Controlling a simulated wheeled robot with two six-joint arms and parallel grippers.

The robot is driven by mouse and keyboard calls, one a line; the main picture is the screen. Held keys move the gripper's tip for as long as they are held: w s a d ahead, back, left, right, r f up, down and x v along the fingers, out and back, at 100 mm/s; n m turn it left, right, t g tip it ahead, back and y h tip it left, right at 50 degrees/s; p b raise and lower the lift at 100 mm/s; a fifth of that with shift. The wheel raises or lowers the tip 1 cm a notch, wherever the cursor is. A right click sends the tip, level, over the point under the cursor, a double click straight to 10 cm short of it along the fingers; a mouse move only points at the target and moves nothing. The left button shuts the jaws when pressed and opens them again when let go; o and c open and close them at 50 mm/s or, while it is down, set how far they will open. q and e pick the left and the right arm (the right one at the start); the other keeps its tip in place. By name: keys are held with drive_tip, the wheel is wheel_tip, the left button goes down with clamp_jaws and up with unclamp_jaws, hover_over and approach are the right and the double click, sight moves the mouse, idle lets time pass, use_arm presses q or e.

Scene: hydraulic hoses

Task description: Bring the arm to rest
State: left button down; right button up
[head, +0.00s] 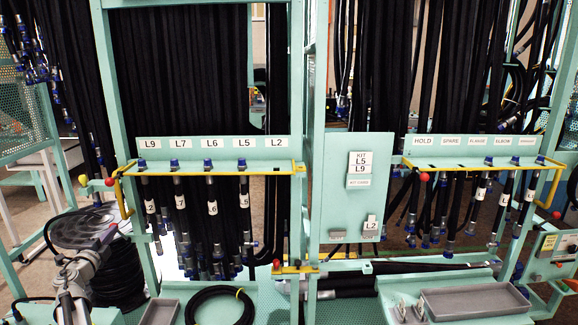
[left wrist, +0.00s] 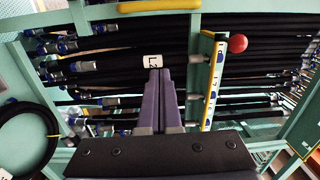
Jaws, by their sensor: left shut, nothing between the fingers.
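My left gripper (head: 108,235) is at the lower left of the head view, in front of the hose rack and below its labelled rail. It also shows in the left wrist view (left wrist: 157,74), where its purple-grey fingers are together with nothing between them. The fingertips overlap a white-labelled black hose (left wrist: 152,62) in that view; I cannot tell whether they touch it. My right gripper is not in view.
Hoses with blue fittings hang from the yellow-edged rail (head: 205,168). No blue cap shows under the L2 label (head: 276,143). A kit panel (head: 350,215) stands at centre. A coiled hose (head: 220,291) and grey tray (head: 475,301) lie below. A red ball (left wrist: 237,43) sits near the fingers.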

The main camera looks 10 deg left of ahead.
use_arm(q)
drive_tip(key=w+d+r+n+g+y+p, duration=0.1)
drive_tip(key=w+d+n+y, duration=0.1)
drive_tip(key=w+d+n, duration=0.35)
drive_tip(key=w+d+n+g+y, duration=0.1)
drive_tip(key=w+d+n+y, duration=0.15)
drive_tip(key=d, duration=0.65)
drive_tip(key=d+f+n+g+h+p, duration=0.1)
drive_tip(key=d+f+n+g, duration=0.3)
drive_tip(key=d, duration=0.6)
drive_tip(key=d+f+g+h, duration=0.1)
drive_tip(key=d+f, duration=0.4)
drive_tip(key=d, duration=0.5)
drive_tip(key=s+d+f+g+h, duration=0.2)
drive_tip(key=s+d+f+g, duration=0.1)
drive_tip(key=s+d, duration=0.5)
drive_tip(key=s+d+f+m+g+h+p, duration=0.1)
drive_tip(key=s+d+f+g, duration=0.3)
drive_tip(key=s+d, duration=0.5)
drive_tip(key=s+d+f+g+h, duration=0.3)
drive_tip(key=s+d, duration=0.5)
drive_tip(key=d, duration=0.8)
drive_tip(key=shift+s+d+f+m+g+h+p, duration=0.25)
drive_tip(key=shift+s+d+m+g+h+p, duration=0.1)
drive_tip(key=shift+m+h+p, duration=0.1)
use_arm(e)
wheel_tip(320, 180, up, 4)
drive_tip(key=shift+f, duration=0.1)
